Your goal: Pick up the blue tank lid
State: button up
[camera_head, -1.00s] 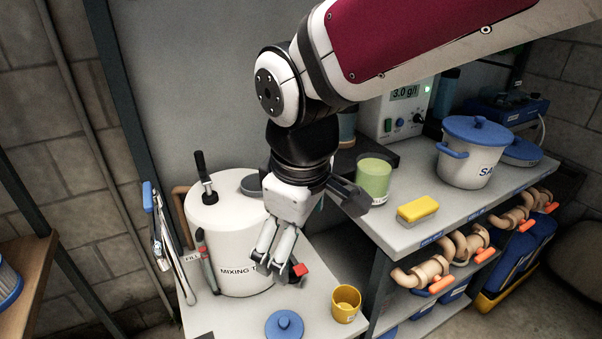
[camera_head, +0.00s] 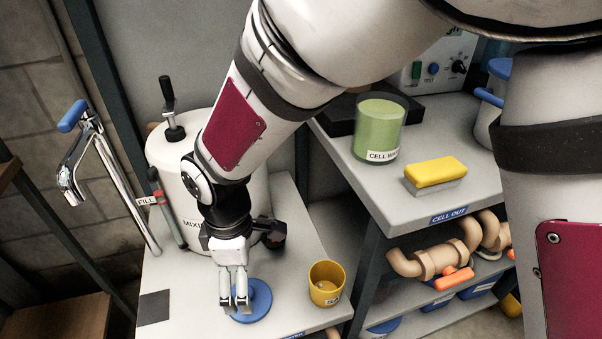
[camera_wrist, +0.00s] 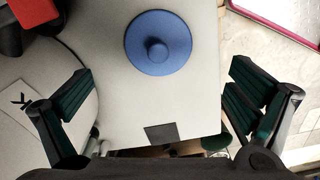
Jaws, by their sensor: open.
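The blue tank lid (camera_head: 262,300) is a round disc with a knob on top, lying flat on the grey bench in front of the mixing tank. In the head view my gripper (camera_head: 236,308) is over the lid's left part and hides some of it. In the wrist view the whole lid (camera_wrist: 158,43) shows at the top middle, knob up. It lies beyond the line between my open, empty fingers (camera_wrist: 158,100). The head view does not show clearly whether the fingertips touch the lid.
The white mixing tank (camera_head: 172,150) stands just behind my gripper. A yellow cup (camera_head: 327,283) is close to the right of the lid. A dark square (camera_head: 154,307) marks the bench at left. A higher shelf at right holds a green container (camera_head: 379,130) and a yellow sponge (camera_head: 436,171).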

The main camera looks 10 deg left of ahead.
jog(key=shift+w+a+f+b, duration=0.1)
jog(key=shift+f+b, duration=1.25)
jog(key=shift+f, duration=2.65)
jog(key=c, duration=1.6)
jog(key=shift+c, duration=0.2)
